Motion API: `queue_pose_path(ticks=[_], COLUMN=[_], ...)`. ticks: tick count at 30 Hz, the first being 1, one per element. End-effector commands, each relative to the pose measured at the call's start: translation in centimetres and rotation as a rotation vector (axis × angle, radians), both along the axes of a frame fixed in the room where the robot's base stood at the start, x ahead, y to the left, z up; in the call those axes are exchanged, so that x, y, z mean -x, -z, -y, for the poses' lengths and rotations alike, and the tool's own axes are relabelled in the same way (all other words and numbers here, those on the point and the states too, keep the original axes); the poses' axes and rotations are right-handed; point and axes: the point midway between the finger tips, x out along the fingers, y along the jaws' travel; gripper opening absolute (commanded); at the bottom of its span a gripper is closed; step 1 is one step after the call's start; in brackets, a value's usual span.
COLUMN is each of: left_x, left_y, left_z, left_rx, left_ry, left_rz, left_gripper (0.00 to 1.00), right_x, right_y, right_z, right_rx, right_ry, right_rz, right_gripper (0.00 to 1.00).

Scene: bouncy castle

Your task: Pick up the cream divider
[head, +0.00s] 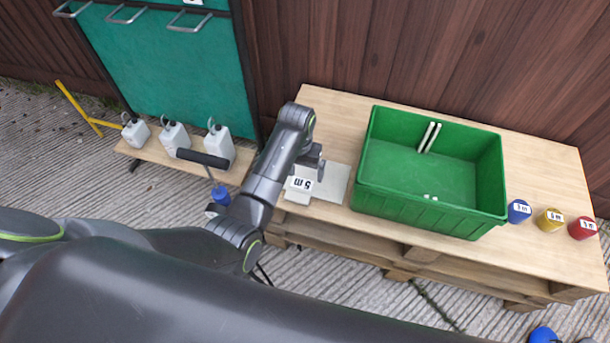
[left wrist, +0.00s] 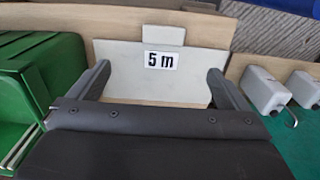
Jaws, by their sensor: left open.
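The cream divider (head: 335,184) appears to lie on the wooden table, left of the green crate. It is a flat pale panel with a tab on one edge and a "5 m" label. In the left wrist view the divider (left wrist: 205,62) is ahead of my left gripper (left wrist: 158,82), its label between the two fingers. My left gripper (head: 320,164) is open and empty, above the divider, and hides part of it in the head view. I cannot tell the exact gap between fingers and divider. My right gripper is not in view.
The green crate (head: 430,218) has pale slot strips inside and stands close to the divider's right. Blue (head: 519,211), yellow (head: 550,220) and red (head: 582,228) labelled weights stand further right. White jugs (head: 217,146) stand on a low bench at left. A wooden fence is behind.

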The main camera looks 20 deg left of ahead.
Motion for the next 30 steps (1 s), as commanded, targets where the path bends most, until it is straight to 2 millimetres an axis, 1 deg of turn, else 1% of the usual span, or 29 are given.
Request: queue_pose_path(ticks=[1,2,12,18,26,30], left_x=[0.1,0.1,0.0,0.0,0.0,0.0], left_y=[1.6,2.2,6.6,8.3,9.1,10.3], left_z=[-0.1,-0.1,-0.1,-0.1,-0.2,-0.4], left_rx=[-0.001,-0.001,-0.001,-0.001,-0.001,-0.002], left_ry=[0.0,0.0,0.0,0.0,0.0,0.0], left_rz=[-0.004,-0.004,-0.001,-0.001,0.001,-0.001], left_gripper=[0.98,0.98,0.98,0.98,0.98,0.98], right_x=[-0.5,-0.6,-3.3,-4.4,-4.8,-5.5], right_y=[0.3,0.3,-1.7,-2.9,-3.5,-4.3], right_z=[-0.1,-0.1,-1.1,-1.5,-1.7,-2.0], right_rx=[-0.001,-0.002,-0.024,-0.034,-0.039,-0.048], right_ry=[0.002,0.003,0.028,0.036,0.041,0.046], right_rz=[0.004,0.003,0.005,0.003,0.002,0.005], right_gripper=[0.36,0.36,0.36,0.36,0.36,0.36])
